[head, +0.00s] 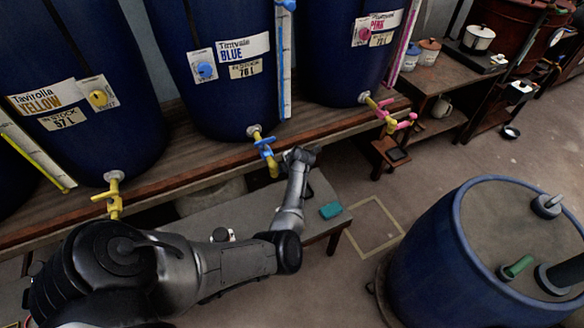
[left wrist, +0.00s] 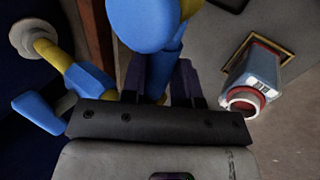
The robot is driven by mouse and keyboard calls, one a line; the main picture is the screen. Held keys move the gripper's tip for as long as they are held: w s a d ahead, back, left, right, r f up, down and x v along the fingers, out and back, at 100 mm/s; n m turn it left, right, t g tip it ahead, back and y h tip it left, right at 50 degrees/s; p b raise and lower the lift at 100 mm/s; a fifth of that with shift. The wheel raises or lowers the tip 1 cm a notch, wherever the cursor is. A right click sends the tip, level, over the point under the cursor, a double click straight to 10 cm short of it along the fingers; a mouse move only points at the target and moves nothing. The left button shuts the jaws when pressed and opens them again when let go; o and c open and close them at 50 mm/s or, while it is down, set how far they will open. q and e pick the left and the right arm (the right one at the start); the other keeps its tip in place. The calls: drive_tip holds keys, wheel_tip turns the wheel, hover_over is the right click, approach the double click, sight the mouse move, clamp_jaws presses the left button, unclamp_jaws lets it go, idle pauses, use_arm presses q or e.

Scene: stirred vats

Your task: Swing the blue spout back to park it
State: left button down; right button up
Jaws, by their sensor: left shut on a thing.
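The blue spout (head: 264,150) hangs from the tap at the foot of the vat labelled BLUE (head: 220,75), with a yellow lower end. My left arm reaches up from the lower left, and my left gripper (head: 282,160) is at the spout. In the left wrist view the two dark fingers of the left gripper (left wrist: 160,82) are shut on the blue spout, whose rounded blue top (left wrist: 142,22) fills the upper middle. Another blue tap part (left wrist: 85,78) and a yellow pipe show to the left. The gripped spot is partly hidden by the gripper body. My right gripper is not in view.
A yellow spout (head: 115,195) is to the left and a pink spout (head: 390,115) to the right. A low bench (head: 250,205) with a teal sponge (head: 330,210) lies below. A big blue drum (head: 450,250) stands right. A red-rimmed container (left wrist: 250,80) shows in the wrist view.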

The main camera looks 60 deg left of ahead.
use_arm(q)
drive_tip(key=shift+f, duration=0.1)
drive_tip(key=c, duration=0.9)
unclamp_jaws()
drive_tip(key=shift+s, duration=0.1)
drive_tip(key=shift+o, duration=0.2)
drive_tip(key=p+v, duration=0.3)
drive_tip(key=v, duration=1.1)
drive_tip(key=shift+a, duration=0.1)
